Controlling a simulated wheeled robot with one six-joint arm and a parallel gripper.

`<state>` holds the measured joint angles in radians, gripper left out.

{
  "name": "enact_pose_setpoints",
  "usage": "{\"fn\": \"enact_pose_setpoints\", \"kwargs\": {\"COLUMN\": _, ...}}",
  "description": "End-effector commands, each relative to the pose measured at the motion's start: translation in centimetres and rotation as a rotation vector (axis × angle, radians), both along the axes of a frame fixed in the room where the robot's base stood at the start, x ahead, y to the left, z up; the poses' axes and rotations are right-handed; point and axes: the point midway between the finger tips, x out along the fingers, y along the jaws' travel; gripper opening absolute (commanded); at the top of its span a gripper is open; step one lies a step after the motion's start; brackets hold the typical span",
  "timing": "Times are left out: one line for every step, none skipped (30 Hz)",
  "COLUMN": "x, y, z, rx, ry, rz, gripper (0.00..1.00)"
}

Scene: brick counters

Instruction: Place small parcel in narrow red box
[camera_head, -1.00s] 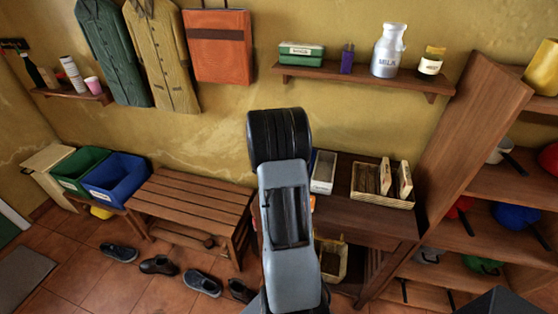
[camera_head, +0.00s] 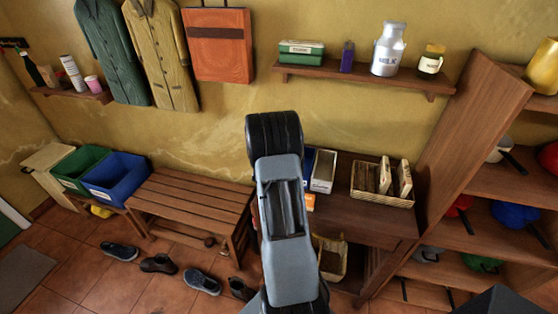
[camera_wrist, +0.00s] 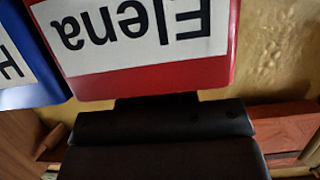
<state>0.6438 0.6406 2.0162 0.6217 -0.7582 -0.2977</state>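A red box (camera_wrist: 150,80) with a white label reading "Elena", upside down, fills the upper middle of the wrist view. A blue box (camera_wrist: 35,95) with a partly cut label stands beside it on the left. In the head view only a strip of the blue box (camera_head: 308,162) shows beside my arm, and the red box is mostly or wholly hidden behind the arm. My gripper (camera_wrist: 165,135) shows as dark blocks below the red box; whether its fingers are apart or hold something cannot be seen. I cannot identify the small parcel in either view.
A white narrow box (camera_head: 323,171) stands right of the blue one on the dark wooden counter (camera_head: 350,218). A wicker tray (camera_head: 383,198) with upright items is further right. A wall shelf (camera_head: 360,80) is above; a tall shelf unit (camera_head: 470,125) borders the right.

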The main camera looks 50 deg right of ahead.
Motion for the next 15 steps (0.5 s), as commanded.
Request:
{"fn": "enact_pose_setpoints", "kwargs": {"x": -0.01, "y": 0.01, "z": 0.03, "rx": 0.001, "ry": 0.0, "rz": 0.0, "gripper": 0.31}}
{"fn": "enact_pose_setpoints", "kwargs": {"x": -0.01, "y": 0.01, "z": 0.03, "rx": 0.001, "ry": 0.0, "rz": 0.0, "gripper": 0.33}}
{"fn": "enact_pose_setpoints", "kwargs": {"x": -0.01, "y": 0.01, "z": 0.03, "rx": 0.001, "ry": 0.0, "rz": 0.0, "gripper": 0.37}}
{"fn": "enact_pose_setpoints", "kwargs": {"x": -0.02, "y": 0.0, "z": 0.03, "rx": 0.001, "ry": 0.0, "rz": 0.0, "gripper": 0.4}}
{"fn": "enact_pose_setpoints", "kwargs": {"x": -0.02, "y": 0.0, "z": 0.03, "rx": 0.001, "ry": 0.0, "rz": 0.0, "gripper": 0.43}}
{"fn": "enact_pose_setpoints", "kwargs": {"x": -0.02, "y": 0.0, "z": 0.04, "rx": 0.001, "ry": 0.0, "rz": 0.0, "gripper": 0.47}}
{"fn": "enact_pose_setpoints", "kwargs": {"x": -0.02, "y": 0.0, "z": 0.04, "rx": 0.001, "ry": 0.0, "rz": 0.0, "gripper": 0.48}}
{"fn": "enact_pose_setpoints", "kwargs": {"x": -0.02, "y": 0.0, "z": 0.03, "rx": 0.001, "ry": 0.0, "rz": 0.0, "gripper": 0.48}}
{"fn": "enact_pose_setpoints", "kwargs": {"x": -0.03, "y": -0.01, "z": 0.04, "rx": 0.001, "ry": 0.001, "rz": -0.001, "gripper": 0.48}}
{"fn": "enact_pose_setpoints", "kwargs": {"x": -0.03, "y": -0.01, "z": 0.04, "rx": 0.001, "ry": 0.001, "rz": -0.001, "gripper": 0.48}}
{"fn": "enact_pose_setpoints", "kwargs": {"x": -0.04, "y": -0.01, "z": 0.04, "rx": 0.001, "ry": 0.001, "rz": -0.001, "gripper": 0.48}}
{"fn": "enact_pose_setpoints", "kwargs": {"x": -0.03, "y": -0.02, "z": 0.03, "rx": 0.001, "ry": 0.001, "rz": -0.001, "gripper": 0.48}}
{"fn": "enact_pose_setpoints", "kwargs": {"x": -0.04, "y": -0.03, "z": 0.06, "rx": 0.001, "ry": 0.001, "rz": -0.001, "gripper": 0.48}}
{"fn": "enact_pose_setpoints", "kwargs": {"x": -0.04, "y": -0.02, "z": 0.13, "rx": 0.001, "ry": 0.001, "rz": -0.001, "gripper": 0.48}}
{"fn": "enact_pose_setpoints", "kwargs": {"x": -0.05, "y": -0.03, "z": 0.3, "rx": 0.001, "ry": 0.001, "rz": -0.001, "gripper": 0.48}}
